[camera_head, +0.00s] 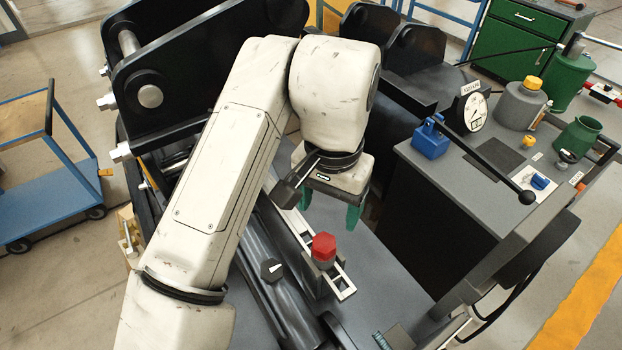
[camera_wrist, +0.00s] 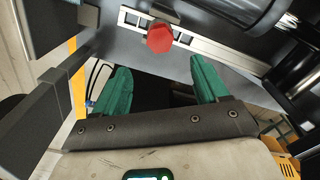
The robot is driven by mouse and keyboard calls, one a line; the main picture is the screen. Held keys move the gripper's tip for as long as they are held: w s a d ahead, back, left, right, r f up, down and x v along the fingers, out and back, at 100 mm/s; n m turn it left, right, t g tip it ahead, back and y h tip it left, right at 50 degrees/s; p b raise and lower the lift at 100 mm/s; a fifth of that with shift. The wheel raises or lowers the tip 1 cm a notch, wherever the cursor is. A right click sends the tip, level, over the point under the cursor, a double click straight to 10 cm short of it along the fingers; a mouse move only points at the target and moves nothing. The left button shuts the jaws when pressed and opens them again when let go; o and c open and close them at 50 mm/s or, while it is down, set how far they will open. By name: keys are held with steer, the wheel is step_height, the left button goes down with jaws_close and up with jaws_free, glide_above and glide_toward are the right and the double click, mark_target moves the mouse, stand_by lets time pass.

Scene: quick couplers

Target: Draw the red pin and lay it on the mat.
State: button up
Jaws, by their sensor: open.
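The red pin (camera_head: 323,247) shows a red hexagonal head. It stands in a dark bracket at a pale slotted rail (camera_head: 343,284); its shank is hidden. In the wrist view the red head (camera_wrist: 160,38) is just beyond the fingertips and roughly centred between them. My gripper (camera_head: 330,208) has green fingers, spread apart and empty, behind the pin in the head view. The open fingers also show in the wrist view (camera_wrist: 160,72). A dark flat patch (camera_head: 497,154) on the bench top at right may be the mat; I cannot tell for sure.
The grey bench (camera_head: 455,172) at right carries a blue block (camera_head: 431,138), a round gauge (camera_head: 475,111), a grey can (camera_head: 520,103) and a green jug (camera_head: 579,137). A black-knobbed lever (camera_head: 526,197) crosses above the bench. A dark hexagonal head (camera_head: 271,269) sits left of the pin.

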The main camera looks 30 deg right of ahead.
mark_target(326, 239)
steer(key=shift+w+f, duration=0.1)
steer(key=shift+f, duration=0.2)
step_height(326, 239, down, 10)
steer(key=shift+f, duration=0.1)
stand_by(0.3)
steer(key=c, duration=1.2)
